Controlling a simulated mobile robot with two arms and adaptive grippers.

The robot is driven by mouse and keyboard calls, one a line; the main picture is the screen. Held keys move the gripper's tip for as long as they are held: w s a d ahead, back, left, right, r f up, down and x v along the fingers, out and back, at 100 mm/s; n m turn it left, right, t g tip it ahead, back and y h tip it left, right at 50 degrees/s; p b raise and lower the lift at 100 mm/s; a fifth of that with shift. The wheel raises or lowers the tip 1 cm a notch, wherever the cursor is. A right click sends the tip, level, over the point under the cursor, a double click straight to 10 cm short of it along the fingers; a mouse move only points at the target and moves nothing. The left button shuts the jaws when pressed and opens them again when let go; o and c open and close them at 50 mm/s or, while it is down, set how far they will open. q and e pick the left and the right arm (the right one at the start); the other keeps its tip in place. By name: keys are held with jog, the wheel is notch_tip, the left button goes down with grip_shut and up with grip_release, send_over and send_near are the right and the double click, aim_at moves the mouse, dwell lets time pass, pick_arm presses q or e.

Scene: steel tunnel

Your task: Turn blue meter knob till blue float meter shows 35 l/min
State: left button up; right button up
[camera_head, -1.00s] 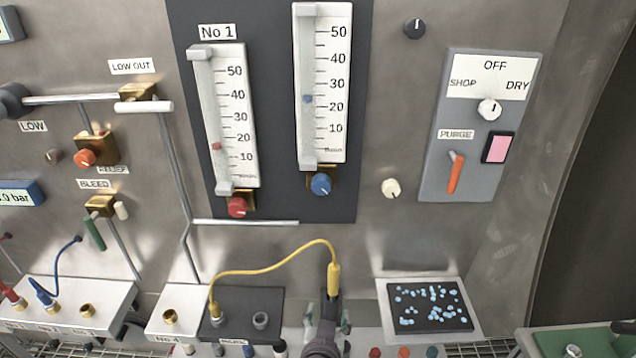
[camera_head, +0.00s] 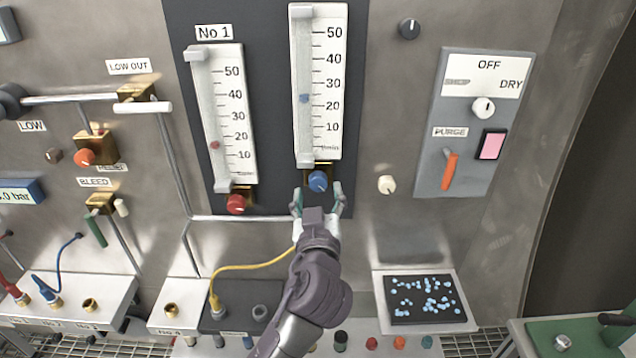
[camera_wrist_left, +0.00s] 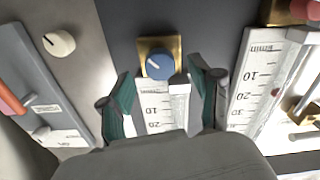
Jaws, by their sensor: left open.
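The blue knob (camera_head: 317,181) sits on a brass block under the second float meter (camera_head: 319,85). My right gripper is not in view.
The red knob (camera_head: 236,204) of meter No 1 (camera_head: 223,115) is close on the left. A cream knob (camera_head: 386,185) is to the right. A pipe (camera_head: 245,219) runs below the meters. The yellow hose (camera_head: 250,266) passes behind my left arm.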

aim_at(318, 185)
pick_arm(q)
jog(key=shift+w, duration=1.7)
jog(key=c, duration=1.1)
jog(key=shift+c, duration=0.2)
